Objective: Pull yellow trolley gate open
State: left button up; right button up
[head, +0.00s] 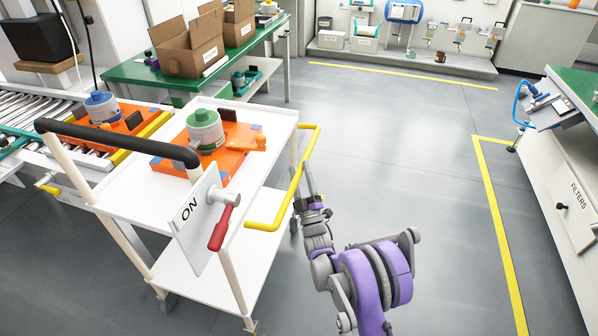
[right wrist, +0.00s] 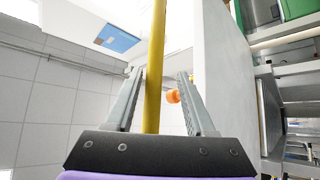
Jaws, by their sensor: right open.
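The yellow trolley gate (head: 287,208) is a bent yellow bar along the right side of the white trolley (head: 262,122). My right gripper (head: 306,172) reaches up to the gate from below right. In the right wrist view, the yellow bar (right wrist: 154,60) runs upright between the two grey fingers of the open right gripper (right wrist: 159,78). A gap shows on each side of the bar there. My left gripper is not in view.
An orange fixture (head: 233,170) with a green-topped cylinder sits on the trolley. A red-handled lever (head: 221,228) sticks out at its front plate. A roller conveyor (head: 45,98) adjoins on the left. Open grey floor (head: 400,150) lies to the right, before a white bench (head: 560,190).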

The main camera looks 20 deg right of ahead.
pick_arm(q)
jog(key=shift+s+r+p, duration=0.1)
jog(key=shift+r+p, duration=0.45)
jog(key=shift+p, duration=0.2)
pick_arm(e)
jog(key=v, duration=1)
jog(key=s+a+r+m+g, duration=0.2)
jog(key=s+r+m+g, duration=0.15)
jog(key=r+g, duration=0.4)
jog(key=s+f+m+g, duration=0.2)
jog(key=s+f+g, duration=0.15)
jog(key=s, duration=0.75)
jog(key=s+a+f+m+g, duration=0.15)
jog(key=s+g, duration=0.35)
jog(key=s, duration=0.6)
jog(key=s+f+m+g, duration=0.2)
jog(key=s+f+g, duration=0.15)
jog(key=s, duration=0.75)
pick_arm(q)
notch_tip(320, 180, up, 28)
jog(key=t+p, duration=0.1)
jog(key=p, duration=2.4)
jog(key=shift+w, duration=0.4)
pick_arm(e)
notch_tip(320, 180, up, 29)
jog(key=w, duration=0.1)
jog(key=shift+y, duration=0.4)
